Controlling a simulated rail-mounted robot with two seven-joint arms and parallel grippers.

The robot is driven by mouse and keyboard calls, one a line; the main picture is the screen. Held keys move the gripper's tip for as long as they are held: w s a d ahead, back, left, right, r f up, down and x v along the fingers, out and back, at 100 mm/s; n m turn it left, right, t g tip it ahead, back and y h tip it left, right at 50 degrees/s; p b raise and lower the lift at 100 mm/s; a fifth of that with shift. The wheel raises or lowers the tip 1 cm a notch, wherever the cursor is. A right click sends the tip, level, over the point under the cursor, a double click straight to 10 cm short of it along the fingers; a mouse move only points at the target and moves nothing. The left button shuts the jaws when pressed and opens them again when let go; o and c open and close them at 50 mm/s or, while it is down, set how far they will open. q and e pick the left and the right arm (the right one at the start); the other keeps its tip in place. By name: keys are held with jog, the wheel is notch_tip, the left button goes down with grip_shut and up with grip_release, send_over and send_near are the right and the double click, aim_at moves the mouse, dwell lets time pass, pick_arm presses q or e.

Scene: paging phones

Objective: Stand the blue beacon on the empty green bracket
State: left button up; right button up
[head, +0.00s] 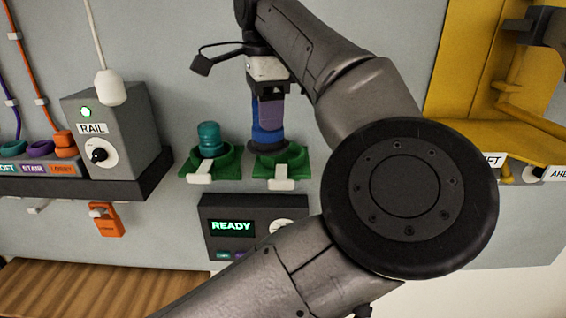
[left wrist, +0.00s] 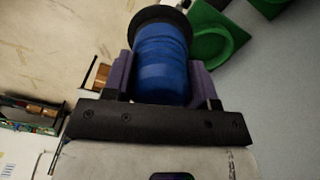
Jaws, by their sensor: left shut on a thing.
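My left gripper (head: 268,112) points down with its purple fingers shut on the blue beacon (head: 267,138). The beacon is upright with its dark round base downward; it also shows between the fingers in the left wrist view (left wrist: 162,62). The empty green bracket (head: 291,164) is on the wall, and in the head view the beacon's base overlaps its back part. Whether base and bracket touch cannot be told. My right gripper is not in view.
A teal beacon (head: 209,138) stands on the green bracket (head: 229,157) to the left. Below is a dark box with a READY display (head: 231,226). A grey RAIL box (head: 118,135) is at left, a yellow shelf (head: 480,138) at right. My arm hides the centre right.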

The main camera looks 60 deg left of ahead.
pick_arm(q)
jog(key=w+r+m, duration=0.1)
jog(key=w+d+m, duration=0.1)
jog(key=shift+w+d+r, duration=0.15)
jog(key=shift+w+r, duration=0.2)
jog(key=shift+r, duration=0.05)
jog(key=shift+w+m, duration=0.25)
jog(key=shift+m, duration=0.25)
jog(key=w+a+f+p, duration=0.1)
jog(key=a+f, duration=0.2)
jog(key=w+a+f+p, duration=0.1)
jog(key=w+a+f, duration=0.1)
jog(key=a+f, duration=0.1)
jog(key=w+a+f+p, duration=0.2)
jog(key=a+f, duration=0.2)
jog(key=shift+f, duration=0.45)
jog(key=shift+f, duration=0.15)
